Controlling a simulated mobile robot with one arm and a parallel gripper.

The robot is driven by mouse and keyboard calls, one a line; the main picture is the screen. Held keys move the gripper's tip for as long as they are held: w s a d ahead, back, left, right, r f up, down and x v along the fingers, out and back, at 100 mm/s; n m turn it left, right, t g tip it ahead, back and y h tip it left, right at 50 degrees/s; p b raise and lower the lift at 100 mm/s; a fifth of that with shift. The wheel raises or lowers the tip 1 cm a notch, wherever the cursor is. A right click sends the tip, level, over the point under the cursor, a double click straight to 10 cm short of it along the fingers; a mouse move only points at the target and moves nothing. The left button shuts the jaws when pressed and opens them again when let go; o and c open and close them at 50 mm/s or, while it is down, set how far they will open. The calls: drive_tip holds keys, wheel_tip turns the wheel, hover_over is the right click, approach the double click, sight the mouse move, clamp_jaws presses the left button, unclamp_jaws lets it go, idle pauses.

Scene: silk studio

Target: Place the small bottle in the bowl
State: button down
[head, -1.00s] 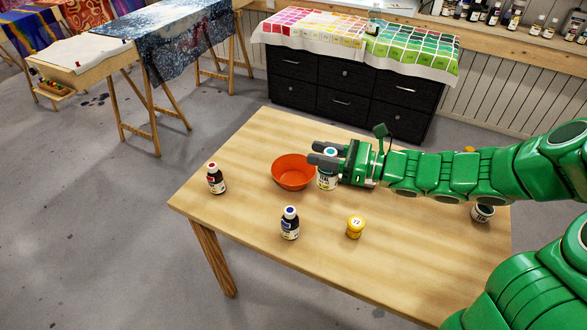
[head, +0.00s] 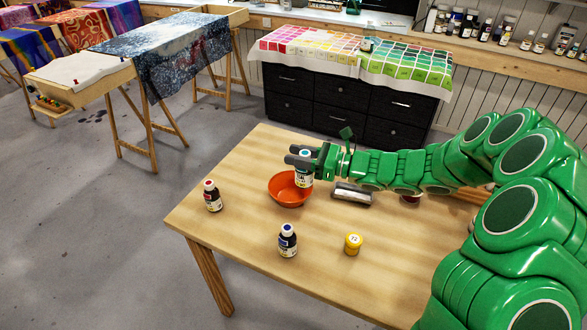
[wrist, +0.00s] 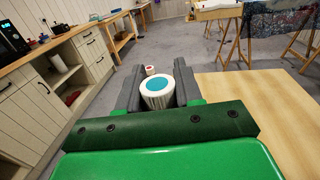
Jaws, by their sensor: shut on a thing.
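The small bottle (head: 305,175) has a white cap with a teal top and a pale label. My gripper (head: 302,160) is shut on it near the cap and holds it upright. In the wrist view the cap (wrist: 157,88) sits between the two dark fingers (wrist: 158,95). The orange bowl (head: 288,193) stands on the wooden table. In the head view the bottle overlaps the bowl's right rear side. I cannot tell whether the bottle touches the bowl; the lower part of the bowl's right interior is partly hidden by it.
A red-capped dark bottle (head: 212,196) stands left of the bowl. A blue-capped dark bottle (head: 287,241) and a yellow jar (head: 353,243) stand in front. A silver-and-black item (head: 352,194) lies under my arm. The table's (head: 235,255) front left is clear.

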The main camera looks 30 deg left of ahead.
drive_tip(key=w+a+f, duration=0.3)
drive_tip(key=w+f, duration=0.1)
drive_tip(key=f, duration=0.5)
idle(0.5)
drive_tip(key=shift+a+f, duration=0.1)
drive_tip(key=shift+f, duration=0.6)
drive_tip(key=c, duration=0.7)
unclamp_jaws()
drive_tip(key=shift+c, duration=0.2)
drive_tip(key=w+d+r, duration=0.1)
drive_tip(key=w+d, duration=0.1)
drive_tip(key=d, duration=1)
